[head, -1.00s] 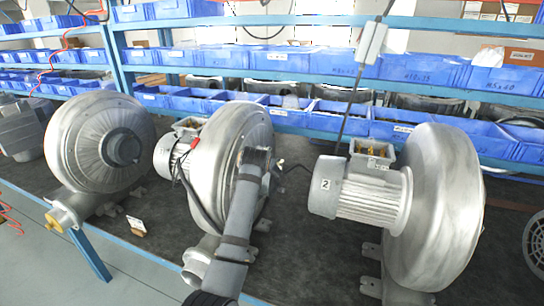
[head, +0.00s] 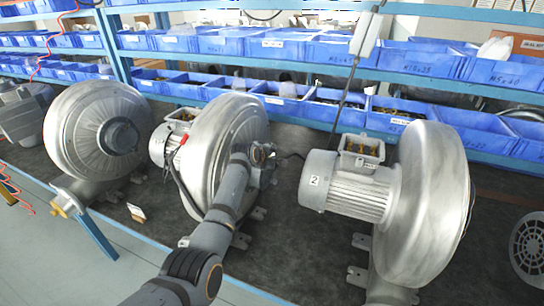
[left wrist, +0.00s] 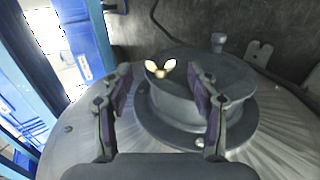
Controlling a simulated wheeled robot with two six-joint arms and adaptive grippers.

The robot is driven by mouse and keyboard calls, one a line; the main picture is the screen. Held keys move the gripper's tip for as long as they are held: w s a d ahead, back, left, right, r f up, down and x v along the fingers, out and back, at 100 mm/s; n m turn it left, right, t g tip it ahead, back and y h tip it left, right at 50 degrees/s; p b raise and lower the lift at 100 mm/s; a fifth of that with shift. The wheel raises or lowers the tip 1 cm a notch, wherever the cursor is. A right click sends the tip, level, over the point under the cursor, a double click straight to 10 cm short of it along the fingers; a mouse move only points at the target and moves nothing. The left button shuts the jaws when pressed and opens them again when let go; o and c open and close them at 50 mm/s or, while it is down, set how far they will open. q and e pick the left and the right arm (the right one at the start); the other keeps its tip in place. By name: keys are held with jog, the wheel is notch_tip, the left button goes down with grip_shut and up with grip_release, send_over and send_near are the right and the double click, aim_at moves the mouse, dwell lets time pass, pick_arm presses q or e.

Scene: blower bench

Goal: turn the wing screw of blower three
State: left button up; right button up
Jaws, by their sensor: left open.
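The middle blower (head: 226,125) is a round silver housing with a motor on its left side; I cannot read its number. My left gripper (head: 266,157) is at the right side of this housing. In the left wrist view a small pale brass wing screw (left wrist: 158,69) stands with two wings spread on the rim of a round grey hub (left wrist: 185,105). My left gripper's two fingers (left wrist: 160,103) are open around the hub area, with the wing screw between and beyond the tips, apparently untouched. The wing screw is hidden in the head view. My right gripper is not in view.
A blower marked 2 (head: 400,200) stands to the right and another blower (head: 98,135) to the left. A small card (head: 136,212) stands on the dark bench (head: 300,250). Shelves of blue bins (head: 410,118) run behind. A cable hangs between the middle and right blowers.

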aim_at(272, 157)
pick_arm(q)
jog(key=x, duration=0.2)
jog(key=shift+w+f+b, duration=0.2)
jog(key=shift+w+b, duration=0.05)
jog(key=shift+b, duration=0.1)
jog(key=shift+s+a, duration=0.1)
jog(key=c, duration=1.2)
